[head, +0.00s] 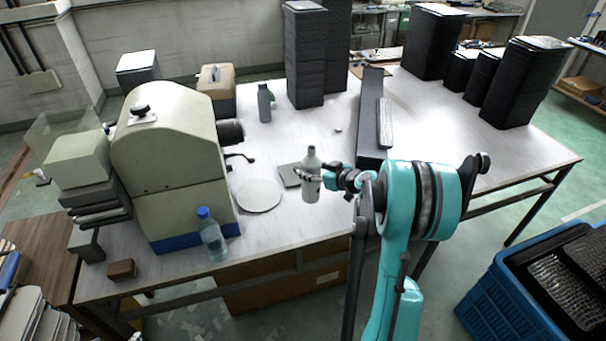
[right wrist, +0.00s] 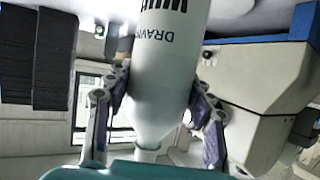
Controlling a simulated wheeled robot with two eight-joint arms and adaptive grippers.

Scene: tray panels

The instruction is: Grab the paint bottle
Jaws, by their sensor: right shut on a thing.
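A pale grey-white paint bottle (head: 311,186) stands upright near the front middle of the white table in the head view. My right gripper (head: 310,174) is shut around its upper body, coming from the right. In the right wrist view the white bottle (right wrist: 165,75) fills the middle, with dark lettering shown upside down and its neck towards the bottom. The fingers of the right gripper (right wrist: 158,105) press on both sides of it. I cannot tell whether its base touches the table. My left gripper is out of view.
A clear bottle with a blue cap (head: 212,240) and a white disc (head: 259,196) are to the left, by a large beige machine (head: 170,150). A grey bottle (head: 264,104) stands farther back. Black stacks (head: 305,60) line the back. A blue crate (head: 510,300) is at the right.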

